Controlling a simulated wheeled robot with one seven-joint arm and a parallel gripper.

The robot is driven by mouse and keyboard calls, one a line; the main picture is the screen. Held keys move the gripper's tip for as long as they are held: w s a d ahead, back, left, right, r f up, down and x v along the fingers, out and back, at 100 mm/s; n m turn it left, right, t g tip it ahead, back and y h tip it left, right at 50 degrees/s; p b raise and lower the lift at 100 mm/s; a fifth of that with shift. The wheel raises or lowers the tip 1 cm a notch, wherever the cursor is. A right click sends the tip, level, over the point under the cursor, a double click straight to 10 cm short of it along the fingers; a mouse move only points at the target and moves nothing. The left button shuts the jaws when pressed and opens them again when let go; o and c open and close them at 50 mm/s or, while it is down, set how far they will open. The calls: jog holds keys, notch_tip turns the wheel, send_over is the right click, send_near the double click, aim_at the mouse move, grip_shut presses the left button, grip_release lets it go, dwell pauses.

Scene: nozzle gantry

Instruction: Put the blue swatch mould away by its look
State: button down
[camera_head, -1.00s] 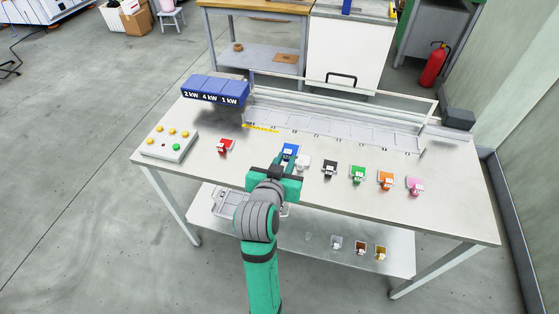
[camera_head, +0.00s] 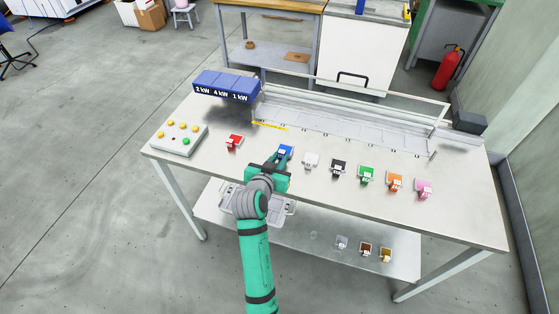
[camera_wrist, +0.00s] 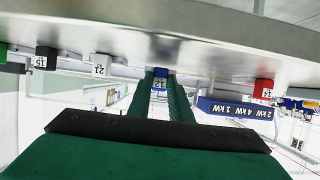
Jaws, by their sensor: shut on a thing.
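The blue swatch mould (camera_head: 285,151) is a small blue block with a pale label. It is between the fingers of my gripper (camera_head: 283,157), over the front middle of the grey table (camera_head: 460,215). In the wrist view the blue mould (camera_wrist: 160,83) shows between the two green fingertips (camera_wrist: 160,88), its label facing the camera. My gripper is shut on it. I cannot tell whether it clears the tabletop. A long pale rack (camera_head: 345,130) with flat bays in a row stands along the back of the table.
A red mould (camera_head: 234,142) stands to the left; white (camera_head: 311,160), black (camera_head: 339,168), green (camera_head: 366,175), orange (camera_head: 395,182) and pink (camera_head: 424,188) moulds stand right. A button box (camera_head: 180,138) and blue kW block (camera_head: 226,86) are left. A tray (camera_head: 268,213) and small moulds (camera_head: 365,248) are on the lower shelf.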

jog(key=shift+f, duration=0.3)
jog(key=shift+f, duration=0.15)
jog(key=c, duration=1.6)
grip_release()
